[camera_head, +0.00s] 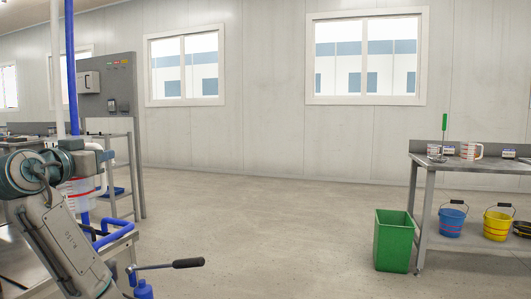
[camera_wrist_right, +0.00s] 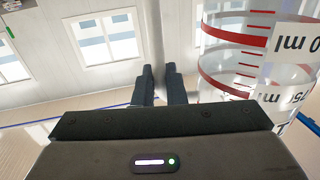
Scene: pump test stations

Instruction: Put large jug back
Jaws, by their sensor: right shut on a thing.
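The large jug (camera_head: 78,195) is clear with red markings and stands out at the left of the head view, partly behind my right arm. In the right wrist view the jug (camera_wrist_right: 250,60) fills the right side, close beside the fingers. My right gripper (camera_wrist_right: 161,85) is shut, with its fingers close together on the jug's handle side; the exact grip is hard to see. In the head view the arm link hides part of the jug and the gripper. My left gripper is not in view.
A metal bench (camera_head: 480,163) stands at the right, with smaller jugs (camera_head: 471,151) on top. A blue bucket (camera_head: 452,226) and a yellow bucket (camera_head: 497,228) are on its lower shelf. A green bin (camera_head: 393,242) stands beside it. The middle floor is clear. Blue pipes rise at the left.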

